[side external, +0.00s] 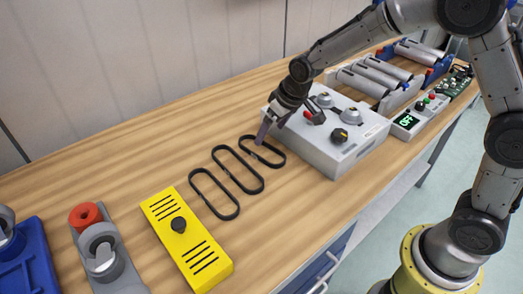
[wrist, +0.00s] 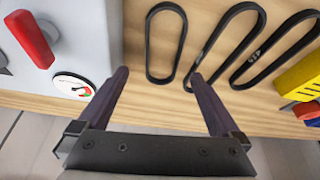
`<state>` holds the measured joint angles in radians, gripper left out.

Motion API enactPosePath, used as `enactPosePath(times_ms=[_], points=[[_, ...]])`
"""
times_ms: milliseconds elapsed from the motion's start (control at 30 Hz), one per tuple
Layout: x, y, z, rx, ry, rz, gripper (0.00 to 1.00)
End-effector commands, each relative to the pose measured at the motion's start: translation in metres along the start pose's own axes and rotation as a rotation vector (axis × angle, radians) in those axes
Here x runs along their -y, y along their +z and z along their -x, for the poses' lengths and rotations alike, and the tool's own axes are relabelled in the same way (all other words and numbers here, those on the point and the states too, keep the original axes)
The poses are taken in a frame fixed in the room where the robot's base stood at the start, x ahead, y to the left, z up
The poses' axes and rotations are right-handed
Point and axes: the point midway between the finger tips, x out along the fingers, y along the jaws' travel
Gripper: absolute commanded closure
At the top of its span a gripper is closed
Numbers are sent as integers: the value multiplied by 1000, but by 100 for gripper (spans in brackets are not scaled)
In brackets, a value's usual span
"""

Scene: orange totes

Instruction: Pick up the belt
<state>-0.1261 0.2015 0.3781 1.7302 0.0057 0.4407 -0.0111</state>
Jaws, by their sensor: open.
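Three black belts lie flat on the wooden table as long closed loops, side by side. In the side view they are the belt nearest the grey box (side external: 284,157), the middle belt (side external: 263,183) and the belt nearest the yellow box (side external: 237,208). In the wrist view the first belt (wrist: 149,40) is at the left, the middle belt (wrist: 188,80) and third belt (wrist: 233,82) to its right. My gripper (side external: 264,138) is open and empty, with its purple fingers pointing down at the first belt. In the wrist view its fingertips (wrist: 158,76) stand on either side of that belt's near end. Contact cannot be told.
A grey control box (side external: 345,152) with knobs and a gauge stands close beside my gripper. A yellow box (side external: 187,238) lies on the other side of the belts. The table behind the belts is clear.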

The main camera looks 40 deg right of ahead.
Motion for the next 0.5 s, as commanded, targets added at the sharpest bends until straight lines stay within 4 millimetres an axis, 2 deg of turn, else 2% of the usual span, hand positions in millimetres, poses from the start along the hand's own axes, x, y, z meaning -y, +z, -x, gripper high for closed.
enactPosePath(times_ms=[100,333,500], points=[[0,0,-15,1,0,0,0],[2,0,-30,1,0,1,0],[6,-1,-55,2,0,1,0]])
